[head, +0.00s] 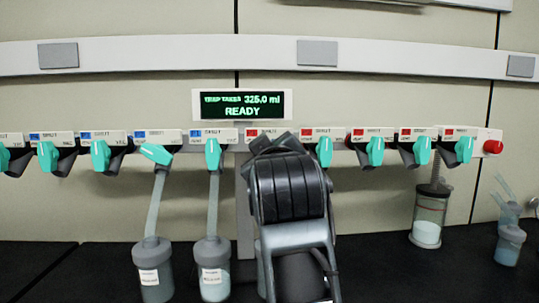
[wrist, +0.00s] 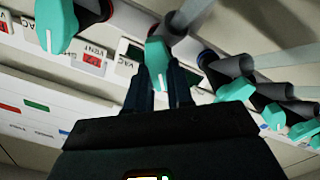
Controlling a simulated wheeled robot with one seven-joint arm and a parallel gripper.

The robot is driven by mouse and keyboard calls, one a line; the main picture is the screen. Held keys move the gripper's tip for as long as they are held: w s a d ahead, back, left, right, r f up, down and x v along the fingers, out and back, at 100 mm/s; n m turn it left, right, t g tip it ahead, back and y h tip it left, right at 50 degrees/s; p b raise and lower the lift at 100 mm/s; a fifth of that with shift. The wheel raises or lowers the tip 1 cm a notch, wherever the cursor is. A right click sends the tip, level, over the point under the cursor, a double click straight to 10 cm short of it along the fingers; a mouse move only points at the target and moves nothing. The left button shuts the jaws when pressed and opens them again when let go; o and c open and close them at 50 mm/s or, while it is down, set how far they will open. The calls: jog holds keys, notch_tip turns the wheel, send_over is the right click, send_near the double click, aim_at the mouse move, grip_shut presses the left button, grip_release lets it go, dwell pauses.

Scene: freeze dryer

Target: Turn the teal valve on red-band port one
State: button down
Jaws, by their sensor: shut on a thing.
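The red-band port one label (head: 265,133) is the first red-marked one right of the blue-marked ports. In the head view its teal valve is hidden behind my gripper and arm (head: 287,190). In the wrist view the teal valve (wrist: 157,58) sits between the two dark fingers of my gripper (wrist: 158,80), below a red collar. My gripper is shut on this valve. The white mark on the valve points toward my gripper's palm.
Neighbouring teal valves (head: 324,151) and (head: 212,153) stand close on both sides. One blue-band valve (head: 155,153) is turned sideways. The display (head: 242,105) reads 325.0 ml, READY.

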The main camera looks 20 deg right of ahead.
jog(key=m+b, duration=0.1)
jog(key=m, duration=0.2)
jog(key=shift+f+m, duration=0.1)
jog(key=shift+m, duration=0.3)
jog(key=shift+d+m+b, duration=0.1)
jog(key=shift+m+b, duration=0.35)
jog(key=shift+m, duration=1.25)
jog(key=c, duration=1)
grip_release()
jog(key=shift+s, duration=0.15)
jog(key=v, duration=0.7)
jog(key=shift+s+b, duration=0.25)
jog(key=shift+b, duration=0.15)
